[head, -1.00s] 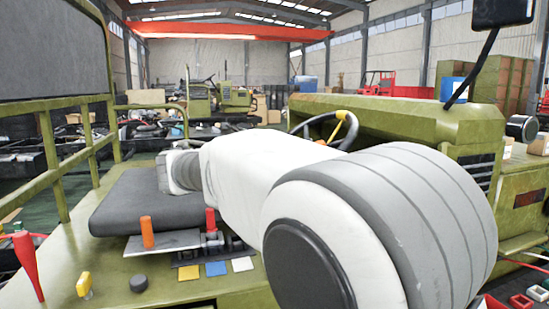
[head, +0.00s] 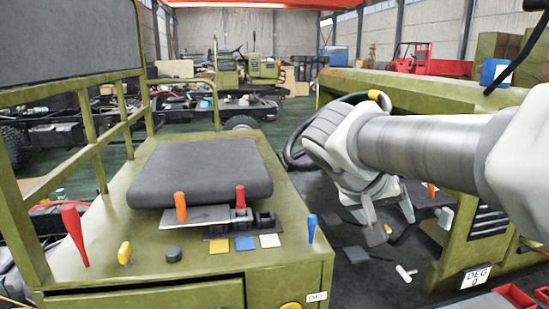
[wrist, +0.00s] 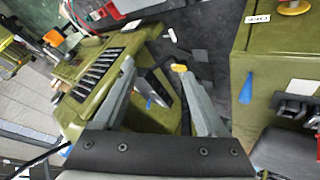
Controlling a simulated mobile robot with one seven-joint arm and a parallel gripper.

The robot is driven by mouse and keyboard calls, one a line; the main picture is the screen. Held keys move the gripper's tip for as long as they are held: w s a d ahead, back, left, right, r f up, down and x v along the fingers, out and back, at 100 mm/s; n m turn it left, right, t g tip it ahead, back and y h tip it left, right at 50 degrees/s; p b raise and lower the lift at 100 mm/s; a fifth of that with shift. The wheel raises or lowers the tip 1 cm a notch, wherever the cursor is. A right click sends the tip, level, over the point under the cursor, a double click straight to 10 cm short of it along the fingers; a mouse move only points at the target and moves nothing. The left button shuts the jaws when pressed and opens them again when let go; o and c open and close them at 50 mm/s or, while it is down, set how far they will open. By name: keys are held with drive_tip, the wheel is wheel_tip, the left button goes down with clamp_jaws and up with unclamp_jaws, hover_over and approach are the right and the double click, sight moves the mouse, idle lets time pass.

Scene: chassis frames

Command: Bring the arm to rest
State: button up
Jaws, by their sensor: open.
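My arm (head: 430,145) reaches in from the right edge of the head view. My gripper (head: 390,222) hangs at its end, fingers pointing down and spread apart, with nothing between them. It is to the right of the green seat platform (head: 130,258), over the dark floor gap before the green hood. In the wrist view, my gripper (wrist: 154,70) also shows two separate grey fingers, with the green grilled body (wrist: 95,75) beyond them. A blue lever (wrist: 247,88) stands right of the fingers there. The steering wheel (head: 290,155) is partly hidden behind the arm.
A black seat cushion (head: 200,168) lies on the platform. A green rail frame (head: 90,130) rises on the left. Red trays (head: 515,296) lie at lower right. A white part (head: 405,273) lies on the floor.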

drive_tip(key=s+a+f+n+y+p, duration=0.1)
drive_tip(key=s+a+f+y, duration=0.1)
drive_tip(key=s, duration=0.5)
drive_tip(key=s+a+f+n+y+p, duration=0.2)
drive_tip(key=s+a+f+y, duration=0.1)
drive_tip(key=s, duration=0.5)
drive_tip(key=shift+f+y, duration=0.4)
drive_tip(key=shift+y, duration=0.5)
